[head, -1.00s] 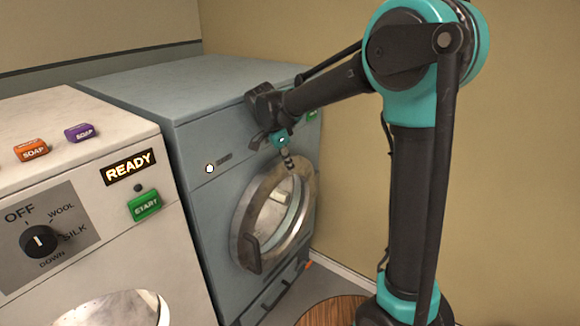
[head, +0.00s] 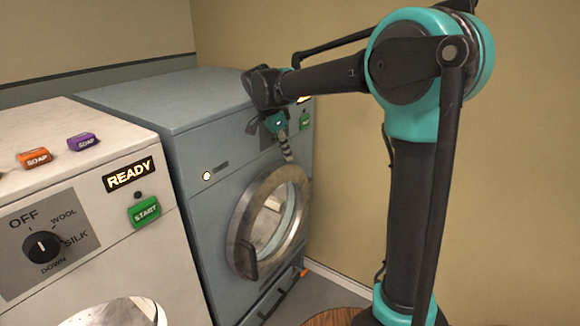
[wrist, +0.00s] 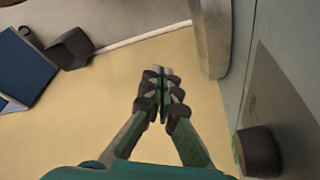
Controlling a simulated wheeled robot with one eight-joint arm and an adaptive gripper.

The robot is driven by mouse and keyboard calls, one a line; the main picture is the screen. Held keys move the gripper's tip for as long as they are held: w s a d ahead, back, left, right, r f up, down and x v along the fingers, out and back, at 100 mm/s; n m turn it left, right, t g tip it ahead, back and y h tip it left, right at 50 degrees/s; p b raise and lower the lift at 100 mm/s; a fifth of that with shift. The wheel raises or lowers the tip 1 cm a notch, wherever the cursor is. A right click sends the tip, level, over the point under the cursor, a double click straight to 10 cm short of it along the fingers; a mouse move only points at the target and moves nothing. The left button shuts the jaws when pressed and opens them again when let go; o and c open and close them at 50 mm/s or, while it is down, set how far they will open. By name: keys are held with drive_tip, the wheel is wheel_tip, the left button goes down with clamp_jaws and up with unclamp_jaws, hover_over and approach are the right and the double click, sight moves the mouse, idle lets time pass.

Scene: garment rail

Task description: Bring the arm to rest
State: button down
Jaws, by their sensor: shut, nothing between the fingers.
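My gripper (head: 287,150) hangs in front of the upper right of the blue-grey machine, above its round door, in the head view. In the wrist view my gripper (wrist: 162,78) has its fingertips together with nothing between them. My arm reaches in from the right, its forearm about level and the gripper pointing down. I cannot tell the exact gap between the gripper and the machine's front.
The blue-grey machine (head: 160,105) has a shut round door (head: 240,235). A white machine (head: 75,170) stands left, with a READY sign (head: 129,174), green START button (head: 144,211), dial (head: 42,247), orange soap (head: 35,158) and purple soap (head: 82,142). A wall stands behind.

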drive_tip(key=s+d+f+n+y, duration=0.1)
drive_tip(key=s+d+f+n, duration=0.2)
drive_tip(key=s+d+f, duration=0.3)
drive_tip(key=s+d+f+n+y, duration=0.1)
drive_tip(key=s+d+f+n, duration=0.3)
drive_tip(key=d, duration=0.4)
drive_tip(key=s+d+f+n+t, duration=0.1)
drive_tip(key=s+d+f+n, duration=0.2)
drive_tip(key=s+f, duration=0.2)
drive_tip(key=s+d+f+n+t+y, duration=0.1)
drive_tip(key=s+d+f+n, duration=0.2)
drive_tip(key=s+f, duration=0.2)
drive_tip(key=s, duration=0.3)
drive_tip(key=shift+s+d+f+t, duration=0.25)
drive_tip(key=shift+s+f+t, duration=0.05)
drive_tip(key=shift+f, duration=0.1)
idle(0.3)
